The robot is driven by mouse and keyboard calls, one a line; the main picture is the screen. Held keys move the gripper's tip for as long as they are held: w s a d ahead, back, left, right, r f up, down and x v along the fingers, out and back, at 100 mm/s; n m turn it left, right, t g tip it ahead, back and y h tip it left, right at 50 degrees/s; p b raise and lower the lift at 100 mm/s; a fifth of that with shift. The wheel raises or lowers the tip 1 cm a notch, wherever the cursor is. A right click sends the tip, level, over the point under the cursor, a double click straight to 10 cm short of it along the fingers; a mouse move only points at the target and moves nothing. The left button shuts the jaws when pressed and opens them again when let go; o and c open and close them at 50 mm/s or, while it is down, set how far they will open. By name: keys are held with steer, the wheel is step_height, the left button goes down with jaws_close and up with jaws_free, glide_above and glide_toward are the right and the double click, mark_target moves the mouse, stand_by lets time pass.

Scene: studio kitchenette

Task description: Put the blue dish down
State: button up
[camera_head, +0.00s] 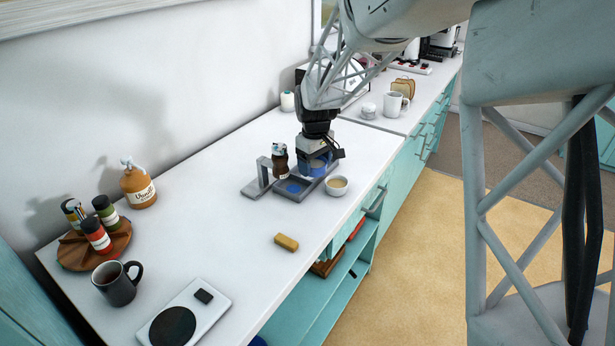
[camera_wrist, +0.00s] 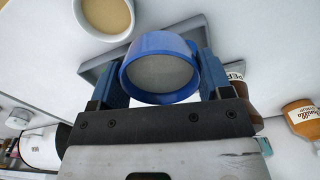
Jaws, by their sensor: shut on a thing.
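The blue dish (camera_head: 314,168) is between the fingers of my gripper (camera_head: 320,160) at the grey tray (camera_head: 290,198) on the white counter. In the wrist view the blue dish (camera_wrist: 158,42) shows its round blue rim and a grey inside, with a blue finger of my gripper (camera_wrist: 161,78) on each side. My gripper is shut on it. The dish looks to be above the right part of the tray; I cannot tell whether it touches the tray. A blue round patch (camera_head: 292,187) shows on the tray floor beside it.
A white bowl of tan contents (camera_head: 337,186) stands close to the right of the tray. A dark brown bottle (camera_head: 280,163) and a grey stand (camera_head: 263,172) are at its left. The counter between sponge and mug (camera_head: 116,284) is clear.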

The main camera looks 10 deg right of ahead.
steer(key=s+f+n, duration=0.1)
steer(key=s, duration=0.4)
steer(key=s+f+n, duration=0.1)
steer(key=s, duration=0.1)
steer(key=shift+s+f+n, duration=0.25)
steer(key=shift+f+n, duration=0.05)
steer(key=shift+f, duration=0.05)
steer(key=shift+w, duration=0.1)
steer(key=w, duration=0.5)
steer(key=w+f, duration=0.1)
steer(key=w, duration=1)
steer(key=shift+a+f, duration=0.1)
steer(key=shift+f, duration=0.15)
steer(key=shift+f, duration=0.1)
